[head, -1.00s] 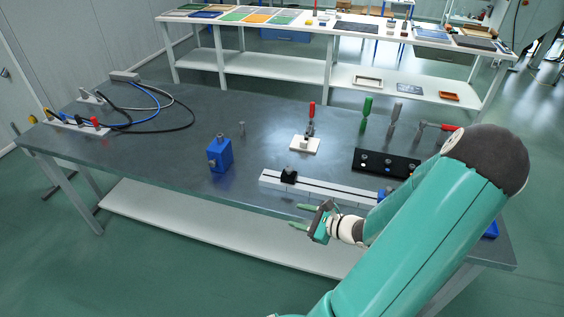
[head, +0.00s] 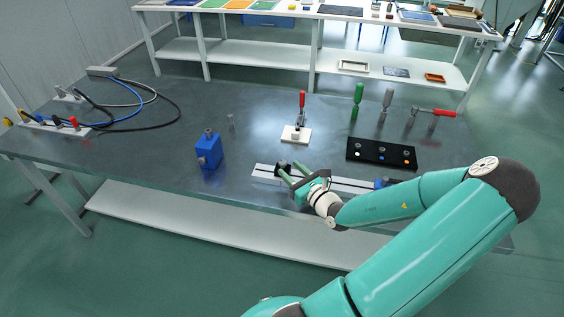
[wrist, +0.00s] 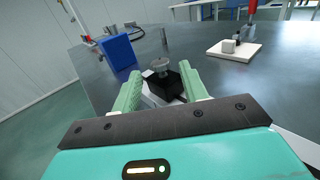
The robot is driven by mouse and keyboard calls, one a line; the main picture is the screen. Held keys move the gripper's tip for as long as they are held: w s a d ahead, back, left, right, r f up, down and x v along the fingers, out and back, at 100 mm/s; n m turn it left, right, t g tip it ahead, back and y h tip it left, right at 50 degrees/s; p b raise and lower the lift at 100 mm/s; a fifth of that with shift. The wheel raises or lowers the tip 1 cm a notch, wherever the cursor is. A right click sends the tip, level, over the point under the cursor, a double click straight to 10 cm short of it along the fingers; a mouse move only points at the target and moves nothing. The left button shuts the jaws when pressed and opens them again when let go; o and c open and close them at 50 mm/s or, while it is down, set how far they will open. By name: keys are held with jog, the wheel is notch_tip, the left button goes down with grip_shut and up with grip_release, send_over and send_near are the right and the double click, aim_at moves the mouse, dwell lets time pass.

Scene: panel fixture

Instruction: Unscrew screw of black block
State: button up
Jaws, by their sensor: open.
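The black block (wrist: 168,88) sits on the pale slotted rail at the near edge of the table. A grey screw (wrist: 160,64) with a round head stands upright on its top. In the head view the black block (head: 281,167) is partly covered by my gripper's fingers. My gripper (head: 284,174) reaches to the block from the right. Its green fingers (wrist: 160,90) are open, one on each side of the block in the wrist view, with nothing held. I cannot tell whether they touch the block.
A blue block (head: 208,150) stands left of the rail (head: 350,184). Behind it are a white plate with a red-handled clamp (head: 296,134) and a black panel (head: 380,153). Cables (head: 140,100) lie at the far left. The left middle of the table is clear.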

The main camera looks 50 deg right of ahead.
aim_at(282, 162)
jog(key=x, duration=0.5)
jog(key=shift+w, duration=0.1)
jog(key=shift+c, duration=0.3)
jog(key=c, duration=0.9)
jog(key=shift+o, duration=0.2)
jog(key=shift+d+n+y, duration=0.1)
jog(key=shift+n+y, duration=0.4)
jog(key=shift+y, duration=0.2)
jog(key=n+y, duration=0.2)
jog(key=y, duration=0.1)
jog(key=n+y, duration=0.2)
jog(key=y, duration=0.2)
jog(key=shift+n, duration=0.3)
jog(key=n+g+y, duration=0.1)
jog(key=n+y, duration=0.1)
jog(key=y, duration=0.1)
jog(key=n+g+y, duration=0.1)
jog(key=n+y, duration=0.2)
jog(key=y, duration=0.1)
jog(key=shift+g, duration=0.3)
jog(key=shift+y, duration=0.4)
